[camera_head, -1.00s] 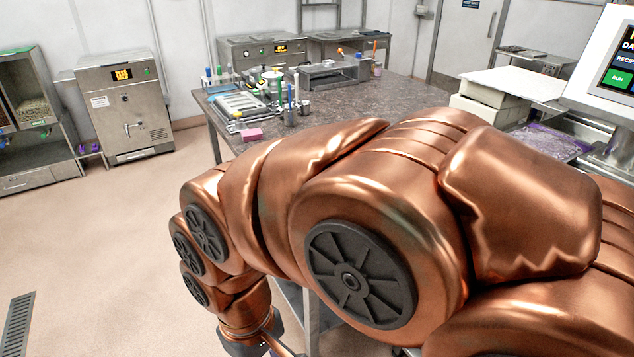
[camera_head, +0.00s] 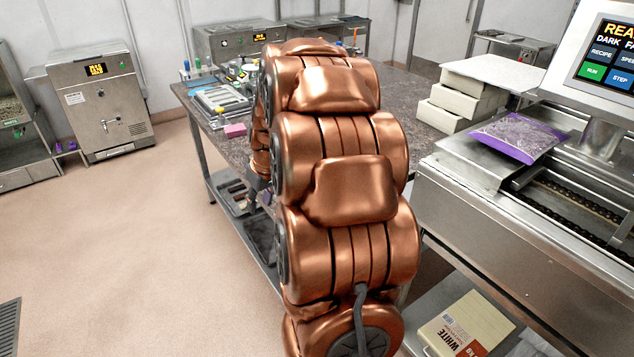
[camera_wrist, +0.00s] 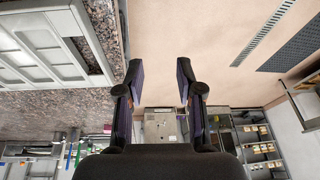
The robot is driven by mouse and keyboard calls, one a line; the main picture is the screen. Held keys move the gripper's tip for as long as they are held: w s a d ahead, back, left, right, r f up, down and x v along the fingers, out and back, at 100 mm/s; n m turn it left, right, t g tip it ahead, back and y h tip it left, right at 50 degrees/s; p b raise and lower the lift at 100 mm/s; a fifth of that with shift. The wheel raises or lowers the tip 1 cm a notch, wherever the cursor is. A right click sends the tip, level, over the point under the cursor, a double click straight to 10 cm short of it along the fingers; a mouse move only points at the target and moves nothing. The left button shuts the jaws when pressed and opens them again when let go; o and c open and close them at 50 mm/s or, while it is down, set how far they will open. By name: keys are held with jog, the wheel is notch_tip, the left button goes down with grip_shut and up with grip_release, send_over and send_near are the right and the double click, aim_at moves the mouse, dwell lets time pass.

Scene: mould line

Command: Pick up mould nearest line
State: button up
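In the wrist view my gripper (camera_wrist: 160,82) is open, with its two dark, purple-padded fingers apart and nothing between them. A pale grey tray with rectangular recesses (camera_wrist: 72,46), which looks like a mould, lies on the speckled worktop at the upper left, left of my fingers and partly cut off. In the head view my copper arm hides much of the worktop (camera_head: 400,88) and most of my gripper. Pale trays (camera_head: 222,97) show at the worktop's left end; I cannot tell which mould is nearest the line.
The steel line (camera_head: 490,215) with a screen (camera_head: 608,60) stands at right, a purple bag (camera_head: 515,137) on it. White boxes (camera_head: 447,115) are stacked at the worktop's right end. A pink block (camera_head: 234,130) sits at its left edge.

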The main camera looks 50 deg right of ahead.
jog(key=shift+m+t+h, duration=0.3)
jog(key=shift+m+h, duration=0.1)
jog(key=shift+h, duration=0.1)
jog(key=d, duration=0.6)
jog(key=d+f, duration=0.1)
jog(key=d, duration=0.2)
jog(key=shift+w+d, duration=0.2)
jog(key=shift+d, duration=0.2)
jog(key=shift+d+f+p, duration=0.1)
jog(key=shift+d+p, duration=0.1)
jog(key=shift+p, duration=0.15)
jog(key=shift+p+x, duration=0.4)
jog(key=shift+x, duration=0.8)
jog(key=shift+w+f+p, duration=0.95)
jog(key=shift+f+p, duration=0.1)
jog(key=shift+f, duration=0.05)
jog(key=shift+p+x, duration=0.3)
jog(key=shift+x, duration=0.9)
jog(key=shift+f+b, duration=0.2)
jog(key=shift+b, duration=0.25)
grip_shut()
